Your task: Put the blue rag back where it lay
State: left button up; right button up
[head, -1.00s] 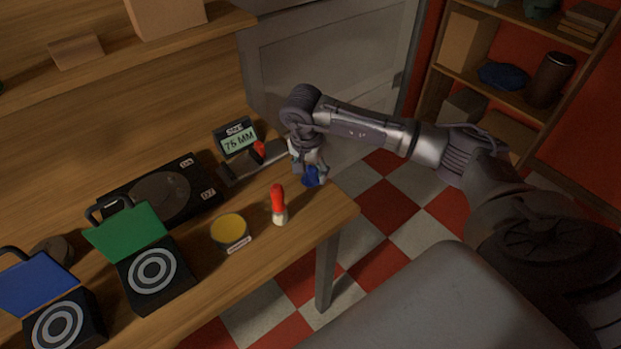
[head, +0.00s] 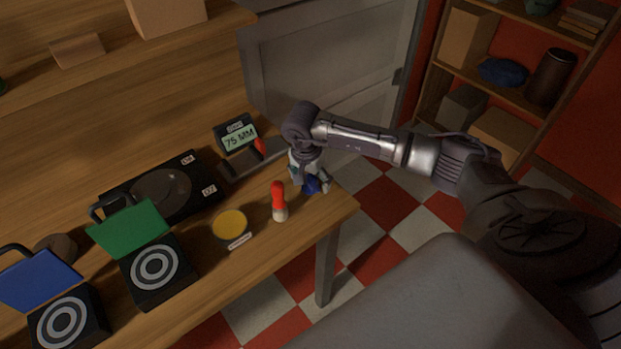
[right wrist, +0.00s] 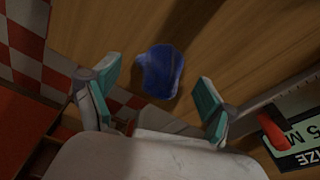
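The blue rag (head: 312,185) lies crumpled at the right end of the wooden table, under my right gripper (head: 309,184) in the head view. In the right wrist view the whole rag (right wrist: 160,72) shows on the wood close to the table edge. My right gripper (right wrist: 158,98) is open there, its teal-padded fingers spread wide on either side of the rag. The rag looks apart from both fingers, a little beyond the tips. My left gripper is not in view.
A red-topped bottle (head: 279,202) stands just left of the gripper, with a yellow-topped tin (head: 229,224) beyond it. A size display reading 75 MM (head: 238,138) and a red-handled gauge (head: 243,164) are behind. Black boxes with target faces (head: 156,268) stand further left.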

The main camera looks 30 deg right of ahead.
jog(key=shift+r, duration=0.6)
notch_tip(320, 180, up, 11)
jog(key=a+b, duration=0.1)
jog(key=b, duration=0.1)
jog(key=shift+s+a, duration=0.3)
jog(key=shift+s, duration=0.1)
jog(key=shift+s+f, duration=0.1)
jog(key=shift+f, duration=0.05)
